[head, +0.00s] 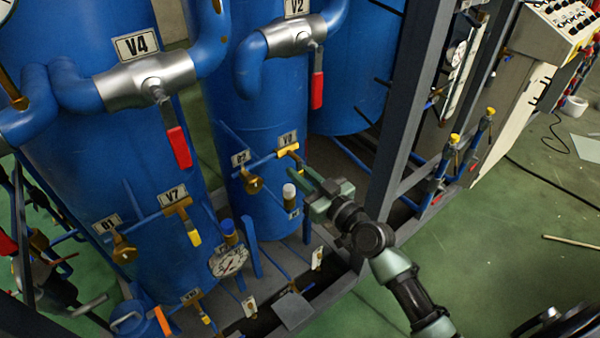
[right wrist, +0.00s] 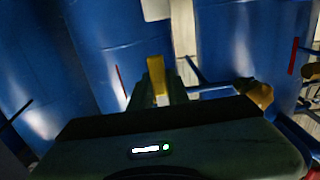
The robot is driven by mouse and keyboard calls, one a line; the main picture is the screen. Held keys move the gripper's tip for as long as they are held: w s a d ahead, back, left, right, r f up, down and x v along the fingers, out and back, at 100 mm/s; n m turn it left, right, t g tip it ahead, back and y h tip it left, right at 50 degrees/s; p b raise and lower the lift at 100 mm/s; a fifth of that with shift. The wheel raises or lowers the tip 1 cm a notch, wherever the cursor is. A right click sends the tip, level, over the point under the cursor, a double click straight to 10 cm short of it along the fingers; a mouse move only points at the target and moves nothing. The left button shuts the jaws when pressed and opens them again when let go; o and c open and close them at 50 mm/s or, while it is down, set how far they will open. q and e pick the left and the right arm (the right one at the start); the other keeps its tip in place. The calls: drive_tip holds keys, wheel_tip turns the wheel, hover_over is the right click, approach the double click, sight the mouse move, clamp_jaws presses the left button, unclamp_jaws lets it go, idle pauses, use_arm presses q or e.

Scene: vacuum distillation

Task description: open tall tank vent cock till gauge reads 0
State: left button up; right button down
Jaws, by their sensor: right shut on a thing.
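The small brass vent cock (head: 288,150) sits on a blue pipe at the front of the middle blue tank (head: 270,110), under a tag that seems to read V8. My right gripper (head: 306,173) reaches in from the lower right and is shut at this cock's handle. In the right wrist view the yellow handle (right wrist: 157,75) stands up between the fingers, against the blue tanks. The fingertips partly hide the handle in the head view. A round dial gauge (head: 229,262) stands low between the tanks; its reading is too small to tell. My left gripper is not in view.
The left tank has another cock with a yellow handle (head: 182,212), tagged V7, and a red-handled valve (head: 178,147), tagged V4. The V2 valve's red handle (head: 317,90) hangs above my right gripper. A grey frame post (head: 398,120) stands close right of it.

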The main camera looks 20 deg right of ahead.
drive_tip(key=shift+d+n, duration=0.1)
drive_tip(key=shift+n, duration=0.2)
idle(0.4)
drive_tip(key=shift+w+d+n+b, duration=0.1)
drive_tip(key=shift+d+n+b, duration=0.05)
drive_tip(key=shift+n+b, duration=0.3)
drive_tip(key=shift+w+d+n, duration=0.1)
drive_tip(key=shift+d+n, duration=0.15)
drive_tip(key=shift+n, duration=0.5)
drive_tip(key=shift+w+d+r+n+p, duration=0.2)
drive_tip(key=shift+d+r+n, duration=0.3)
drive_tip(key=shift+n, duration=1.85)
drive_tip(key=shift+w+d+r+n+p, duration=0.15)
drive_tip(key=shift+d+r+n, duration=0.35)
drive_tip(key=shift+n, duration=1.8)
drive_tip(key=shift+w+d+r+n+p, duration=0.2)
drive_tip(key=shift+r+n, duration=0.5)
drive_tip(key=shift+n, duration=1.65)
drive_tip(key=shift+s+d, duration=0.1)
drive_tip(key=c, duration=1.4)
unclamp_jaws()
